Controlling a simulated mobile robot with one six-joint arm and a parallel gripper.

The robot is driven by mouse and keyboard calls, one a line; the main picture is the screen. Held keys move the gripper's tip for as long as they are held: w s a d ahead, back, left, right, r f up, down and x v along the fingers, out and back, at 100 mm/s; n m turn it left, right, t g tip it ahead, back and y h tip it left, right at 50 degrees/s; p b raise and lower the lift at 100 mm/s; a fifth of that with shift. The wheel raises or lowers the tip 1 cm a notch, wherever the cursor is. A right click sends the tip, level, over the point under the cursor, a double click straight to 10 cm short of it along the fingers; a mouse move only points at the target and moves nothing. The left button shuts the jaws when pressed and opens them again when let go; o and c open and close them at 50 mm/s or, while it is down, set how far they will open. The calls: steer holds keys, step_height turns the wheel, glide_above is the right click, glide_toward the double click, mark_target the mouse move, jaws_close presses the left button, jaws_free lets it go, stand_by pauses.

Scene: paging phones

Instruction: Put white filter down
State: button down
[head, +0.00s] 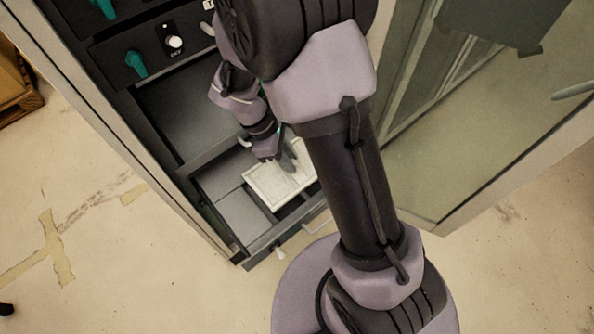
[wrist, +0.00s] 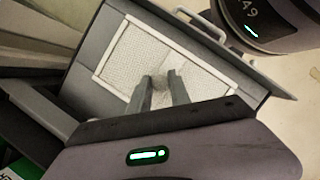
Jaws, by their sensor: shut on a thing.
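The white filter (head: 266,185) is a flat, pale rectangular panel with a light frame. In the head view it sits within the outline of an open grey drawer (head: 225,190) of the cabinet. In the wrist view the filter (wrist: 205,80) shows a meshed surface and lies tilted across the drawer area. My gripper (head: 288,160) is over the filter, with its two fingers (wrist: 161,90) close together and shut on a part near the middle of the filter. My arm hides the filter's right side in the head view. I cannot tell whether the filter touches the drawer floor.
The cabinet's dark front has teal knobs (head: 136,64) above the drawer. A drawer handle (head: 317,222) shows at the front edge. An open glass-panelled door (head: 480,130) stands at the right. The floor (head: 130,250) at the left is clear, with tape marks.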

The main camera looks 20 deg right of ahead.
mark_target(278, 167)
step_height(278, 167, down, 7)
steer(key=b, duration=0.2)
steer(key=shift+b, duration=0.35)
steer(key=shift+r, duration=0.25)
steer(key=shift+f, duration=0.1)
steer(key=c, duration=1.2)
jaws_free()
steer(key=p+v, duration=0.4)
steer(key=v, duration=0.4)
steer(key=shift+f, duration=0.1)
